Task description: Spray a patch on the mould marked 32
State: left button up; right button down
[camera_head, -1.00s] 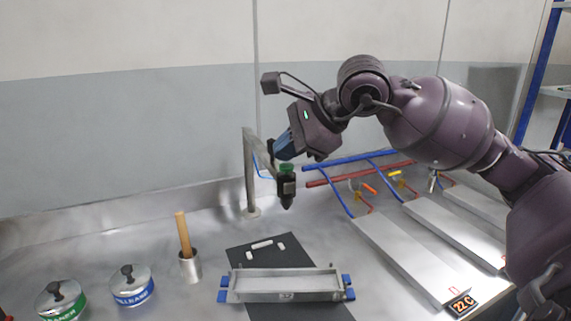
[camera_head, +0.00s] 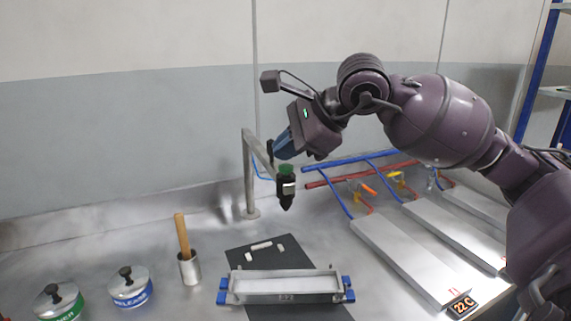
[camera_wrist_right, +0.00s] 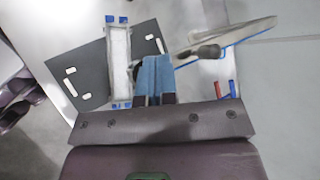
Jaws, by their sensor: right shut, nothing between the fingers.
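The mould (camera_head: 262,285) is a long shallow metal tray with blue clamps at its ends, lying on a black mat (camera_head: 240,261). The mark on its front is too small to read. It also shows in the right wrist view (camera_wrist_right: 119,65). A black spray head with a green top (camera_head: 286,187) hangs nose-down from the arm of a metal post (camera_head: 249,175), above and behind the mould. My right gripper (camera_head: 277,150) has blue fingers, shut and empty, close beside the top of the spray head; I cannot tell whether they touch. My left gripper is out of view.
Two lidded tins, one green-banded (camera_head: 58,303) and one blue-banded (camera_head: 131,289), stand at left, with a wooden-handled tool in a metal cup (camera_head: 190,268). Metal plates (camera_head: 410,262) with red and blue pipes and valves fill the right. White pieces (camera_head: 262,245) lie on the mat.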

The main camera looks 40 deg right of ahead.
aim_at(286, 167)
jog(key=shift+r, duration=0.85)
jog(key=shift+r+p, duration=0.45)
jog(key=shift+r, duration=1.25)
jog(key=shift+r+p, duration=0.35)
jog(key=shift+r, duration=0.1)
